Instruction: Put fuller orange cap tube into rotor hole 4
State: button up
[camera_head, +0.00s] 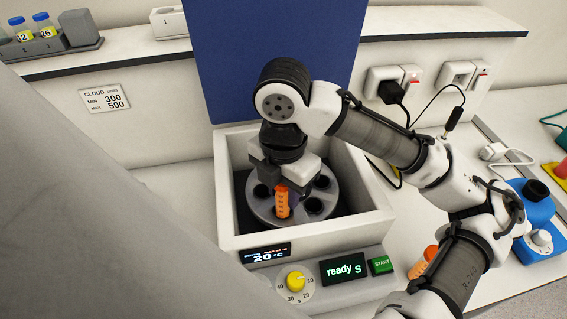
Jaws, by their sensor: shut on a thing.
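The centrifuge (226,190) stands open in the middle of the camera_head view, its blue lid (225,60) raised behind it. Its grey round rotor (262,212) has several dark holes. My gripper (283,182) is inside the chamber, over the rotor, pointing down. It is shut on an orange tube (282,203), which is upright over the front part of the rotor. I cannot tell whether the tube's lower end is in a hole. The tube's cap and fill level are hidden or too small to read. My gripper hides some holes, and no hole numbers are readable.
A second orange tube (425,262) lies or stands on the bench at right, partly behind my arm. The centrifuge panel has a yellow dial (296,281), a "ready" display (344,268) and a green START button (381,265). A blue device (535,205) stands at right. A rack with blue-capped bottles (40,45) sits on the upper-left shelf.

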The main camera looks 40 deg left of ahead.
jog(key=shift+r, duration=1.2)
jog(key=o, duration=1.1)
notch_tip(320, 180, up, 14)
jog(key=shift+s+f+b, duration=0.1)
jog(key=shift+b, duration=0.45)
